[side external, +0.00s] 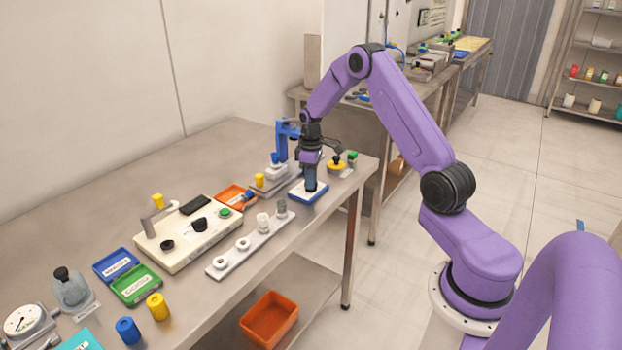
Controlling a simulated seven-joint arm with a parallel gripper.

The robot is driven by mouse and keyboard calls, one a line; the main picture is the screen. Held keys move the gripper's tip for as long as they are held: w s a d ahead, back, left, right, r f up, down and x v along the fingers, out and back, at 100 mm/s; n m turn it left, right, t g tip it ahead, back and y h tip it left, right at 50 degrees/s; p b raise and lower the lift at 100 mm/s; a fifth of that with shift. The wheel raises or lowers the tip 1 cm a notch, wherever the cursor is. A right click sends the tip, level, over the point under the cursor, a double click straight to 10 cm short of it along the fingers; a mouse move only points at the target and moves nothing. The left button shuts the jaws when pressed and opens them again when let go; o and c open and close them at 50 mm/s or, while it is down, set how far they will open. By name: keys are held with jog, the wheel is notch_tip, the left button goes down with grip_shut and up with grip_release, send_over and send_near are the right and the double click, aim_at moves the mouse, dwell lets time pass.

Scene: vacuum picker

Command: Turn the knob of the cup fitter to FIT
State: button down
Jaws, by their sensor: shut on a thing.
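My gripper (311,160) points down and is shut on a dark blue cylinder (311,179). The cylinder is upright above a white pad with a blue edge (299,195); I cannot tell whether it touches the pad. A blue upright device (282,142) on a grey base stands just left of my gripper, with a small yellow part (259,181) at its front. This may be the cup fitter; no FIT marking is readable and its knob cannot be made out for sure.
A beige box (180,250) with black knobs and a green button stands left. A white rail (225,268) holds several cups. An orange tray (229,193) lies behind. A yellow and black round thing (337,168) and green block (352,157) stand right of my gripper, near the table's end.

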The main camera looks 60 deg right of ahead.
dwell(0.4)
jog(key=c, duration=1.1)
grip_release()
notch_tip(320, 180, up, 18)
jog(key=shift+f, duration=0.2)
